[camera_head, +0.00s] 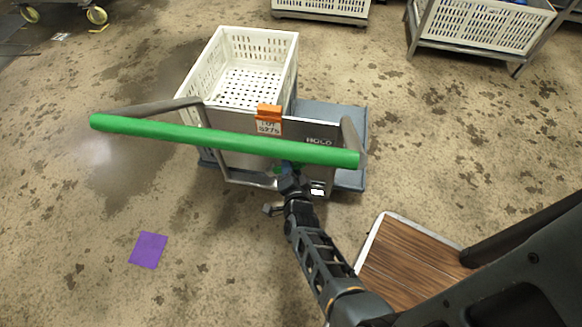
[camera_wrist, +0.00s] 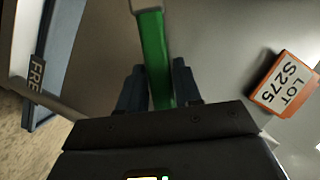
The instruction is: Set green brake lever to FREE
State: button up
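The green brake lever (camera_wrist: 153,50) is on the steel front panel of a wheeled cart. In the wrist view it runs down from a pale fitting at the top to between the two dark fingers of my gripper (camera_wrist: 160,88). The fingers stand close against both sides of the lever, with no clear gap visible. A dark FREE label (camera_wrist: 37,74) is at the left of the wrist view. In the head view, my gripper (camera_head: 288,172) is low on the panel (camera_head: 296,148), below a HOLD label (camera_head: 319,141); the lever is mostly hidden there.
The cart's thick green push bar (camera_head: 225,139) crosses above my gripper. A white basket (camera_head: 213,65) stands on the cart. An orange-framed LOT S275 tag (camera_wrist: 285,84) is right of the lever. Open floor lies left, with a purple square (camera_head: 148,250); other basket carts stand behind.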

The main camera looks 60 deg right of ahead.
grip_shut()
